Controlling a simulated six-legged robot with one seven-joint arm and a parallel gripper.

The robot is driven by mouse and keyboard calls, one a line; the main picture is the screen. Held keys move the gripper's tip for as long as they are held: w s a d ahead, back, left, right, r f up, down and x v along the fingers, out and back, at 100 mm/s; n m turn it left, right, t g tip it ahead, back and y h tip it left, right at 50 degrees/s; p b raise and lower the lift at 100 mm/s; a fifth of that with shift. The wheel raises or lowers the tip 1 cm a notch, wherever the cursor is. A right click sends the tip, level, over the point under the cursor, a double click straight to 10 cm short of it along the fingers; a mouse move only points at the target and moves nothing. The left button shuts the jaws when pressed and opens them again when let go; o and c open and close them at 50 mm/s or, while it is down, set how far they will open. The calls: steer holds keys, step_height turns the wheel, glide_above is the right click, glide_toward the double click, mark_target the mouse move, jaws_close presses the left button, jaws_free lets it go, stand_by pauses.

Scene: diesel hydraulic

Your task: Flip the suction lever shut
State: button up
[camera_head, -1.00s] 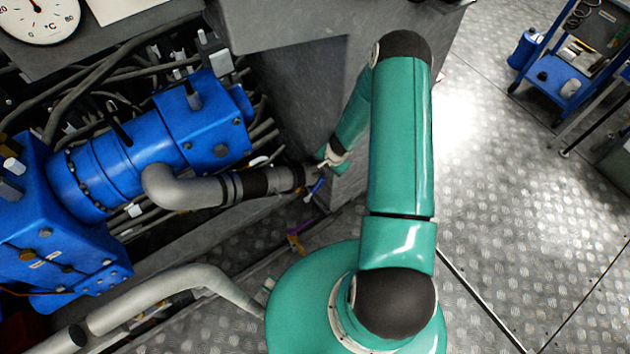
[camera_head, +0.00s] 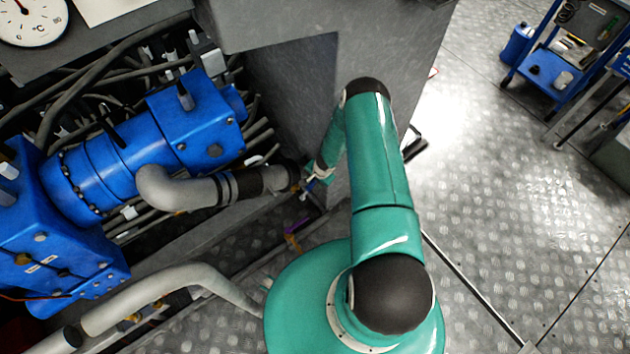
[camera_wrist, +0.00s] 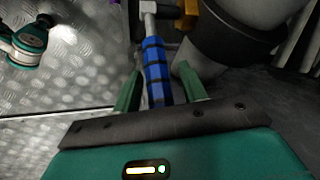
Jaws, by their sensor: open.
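The suction lever (camera_wrist: 156,72) has a blue grip with dark bands and a pale metal shank at its far end. In the wrist view it runs lengthwise between the two green fingers of my gripper (camera_wrist: 159,88). The fingers are apart, one on each side of the blue grip, with a visible gap on the right; I cannot tell whether the left finger touches it. In the head view my gripper (camera_head: 316,174) is at the end of the grey suction pipe (camera_head: 215,190), and the lever there is mostly hidden and too small to read.
A blue pump (camera_head: 145,150) with cables behind it fills the left. A grey cabinet wall (camera_head: 290,100) stands close behind my gripper. A white curved pipe (camera_head: 165,287) runs below. The metal floor (camera_head: 510,210) at right is open, with a blue cart (camera_head: 565,65) farther back.

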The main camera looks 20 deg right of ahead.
jaws_close()
steer(key=shift+a, duration=0.1)
steer(key=shift+s+a+h, duration=0.15)
steer(key=shift+s+h, duration=0.1)
steer(key=shift+h, duration=0.15)
steer(key=shift+a+r+h, duration=0.3)
steer(key=shift+h, duration=0.1)
steer(key=shift+c, duration=0.2)
jaws_free()
steer(key=shift+r, duration=0.1)
steer(key=shift+o, duration=0.2)
steer(key=shift+w, duration=0.15)
